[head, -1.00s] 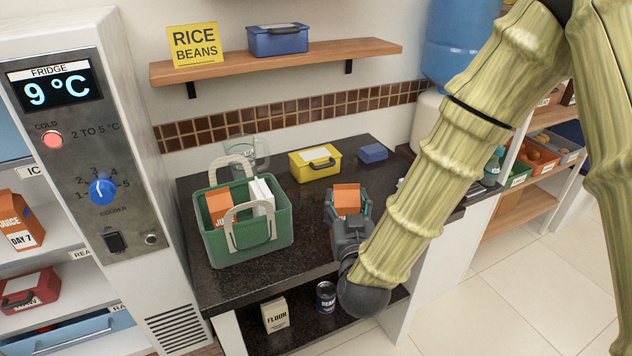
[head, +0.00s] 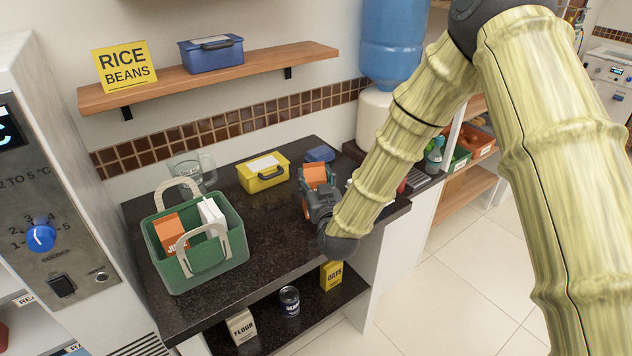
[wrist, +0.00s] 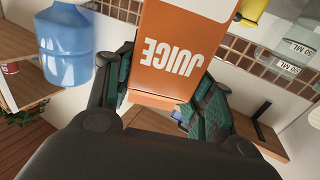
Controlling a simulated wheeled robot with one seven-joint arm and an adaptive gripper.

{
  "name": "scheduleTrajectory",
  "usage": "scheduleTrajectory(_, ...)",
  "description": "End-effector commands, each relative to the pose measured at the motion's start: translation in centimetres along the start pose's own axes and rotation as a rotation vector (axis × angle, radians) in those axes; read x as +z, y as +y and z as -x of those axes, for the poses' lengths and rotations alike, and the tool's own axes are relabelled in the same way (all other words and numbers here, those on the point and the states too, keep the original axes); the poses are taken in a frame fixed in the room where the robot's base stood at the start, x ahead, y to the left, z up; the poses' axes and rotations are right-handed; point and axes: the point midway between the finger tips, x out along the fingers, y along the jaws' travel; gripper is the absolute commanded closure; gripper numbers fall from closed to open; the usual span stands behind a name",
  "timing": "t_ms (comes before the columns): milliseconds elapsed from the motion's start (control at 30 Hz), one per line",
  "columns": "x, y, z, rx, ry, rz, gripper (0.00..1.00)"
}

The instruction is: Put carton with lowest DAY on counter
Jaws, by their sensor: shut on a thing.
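My gripper (head: 318,190) is shut on an orange juice carton (head: 314,175) above the right part of the dark counter (head: 262,228). In the wrist view the carton (wrist: 168,55) sits between the fingers and reads "JUICE" upside down; its DAY number is not visible. I cannot tell whether its base touches the counter. A green basket (head: 205,262) on the counter's left holds another orange juice carton (head: 170,232) and a white carton (head: 210,212). No DAY number is readable on these.
A yellow box (head: 264,178), a small blue box (head: 320,154) and a glass jug (head: 190,165) stand along the counter's back. Flour (head: 241,326), a can (head: 289,300) and oats (head: 331,275) are on the lower shelf. The fridge (head: 55,215) is at left.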

Motion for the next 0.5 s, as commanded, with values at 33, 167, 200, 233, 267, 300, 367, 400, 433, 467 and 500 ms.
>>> scheduleTrajectory(33, -0.2, 0.2, -0.4, 0.000, 0.003, -0.001, 1.00)
scheduleTrajectory(167, -0.1, 0.4, -0.9, -0.001, 0.002, -0.001, 1.00)
scheduleTrajectory(200, -0.1, 0.5, -1.1, -0.001, 0.002, -0.001, 1.00)
scheduleTrajectory(233, -0.1, 0.6, -1.3, -0.001, 0.002, -0.001, 1.00)
scheduleTrajectory(267, -0.1, 0.7, -1.5, -0.001, 0.002, -0.001, 1.00)
scheduleTrajectory(300, 0.1, 0.8, -1.7, -0.002, 0.000, 0.000, 1.00)
scheduleTrajectory(367, 0.7, 0.7, -1.6, -0.002, 0.000, -0.001, 1.00)
scheduleTrajectory(400, 1.1, 0.7, -1.6, -0.002, 0.000, -0.001, 1.00)
scheduleTrajectory(433, 1.4, 0.7, -1.6, -0.001, 0.000, -0.001, 1.00)
scheduleTrajectory(467, 1.7, 0.8, -1.6, -0.001, 0.000, -0.001, 1.00)
scheduleTrajectory(500, 2.1, 0.8, -1.6, -0.001, -0.001, -0.001, 1.00)
